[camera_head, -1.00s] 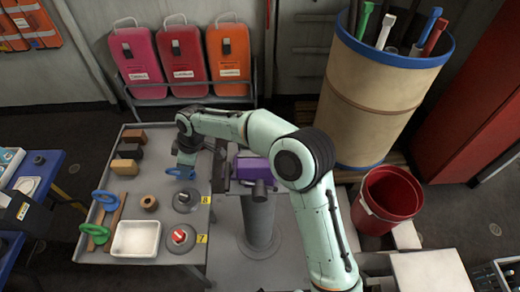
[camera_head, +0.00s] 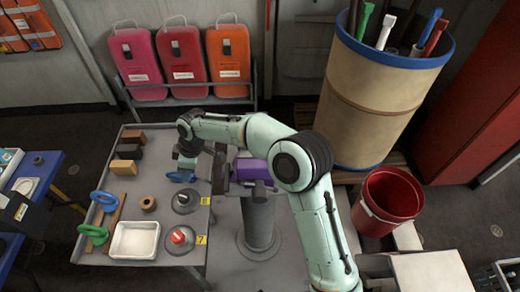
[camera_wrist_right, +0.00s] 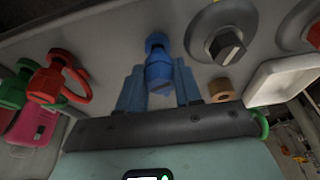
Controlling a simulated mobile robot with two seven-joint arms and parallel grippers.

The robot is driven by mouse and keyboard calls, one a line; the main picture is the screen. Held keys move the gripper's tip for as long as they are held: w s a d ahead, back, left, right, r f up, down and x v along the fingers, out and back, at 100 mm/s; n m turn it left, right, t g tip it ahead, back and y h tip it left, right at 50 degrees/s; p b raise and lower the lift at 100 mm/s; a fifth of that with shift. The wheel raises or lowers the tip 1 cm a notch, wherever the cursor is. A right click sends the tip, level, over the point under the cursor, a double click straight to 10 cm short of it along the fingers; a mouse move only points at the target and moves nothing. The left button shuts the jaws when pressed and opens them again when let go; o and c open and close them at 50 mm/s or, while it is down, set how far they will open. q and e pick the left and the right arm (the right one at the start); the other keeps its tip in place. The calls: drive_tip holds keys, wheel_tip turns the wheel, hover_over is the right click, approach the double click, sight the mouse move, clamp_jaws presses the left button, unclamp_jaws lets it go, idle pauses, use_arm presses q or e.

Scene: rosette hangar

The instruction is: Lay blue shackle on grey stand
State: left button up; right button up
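The blue shackle (camera_head: 180,176) is at the right part of the grey table, below my right gripper (camera_head: 187,161). In the right wrist view the blue shackle (camera_wrist_right: 158,72) lies between the two fingers of my right gripper (camera_wrist_right: 160,82), with narrow gaps seeming to show at its sides. The grey stand (camera_head: 185,202), a round base with a dark grey knob by label 8, is just nearer the camera than the shackle. The stand also shows at the upper right of the right wrist view (camera_wrist_right: 228,44). My left gripper is not in view.
A red-knobbed stand (camera_head: 180,239) by label 7, a white tray (camera_head: 134,240), a tan ring (camera_head: 149,203) and blocks (camera_head: 127,151) share the table. A purple object (camera_head: 252,169) is right of it. Red (camera_wrist_right: 50,83) and green (camera_wrist_right: 14,88) shackles show in the wrist view.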

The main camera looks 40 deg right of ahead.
drive_tip(key=o, duration=0.4)
drive_tip(key=shift+r, duration=0.1)
drive_tip(key=p+v, duration=0.1)
drive_tip(key=v, duration=1.2)
drive_tip(key=shift+d+r, duration=0.1)
drive_tip(key=shift+r, duration=0.05)
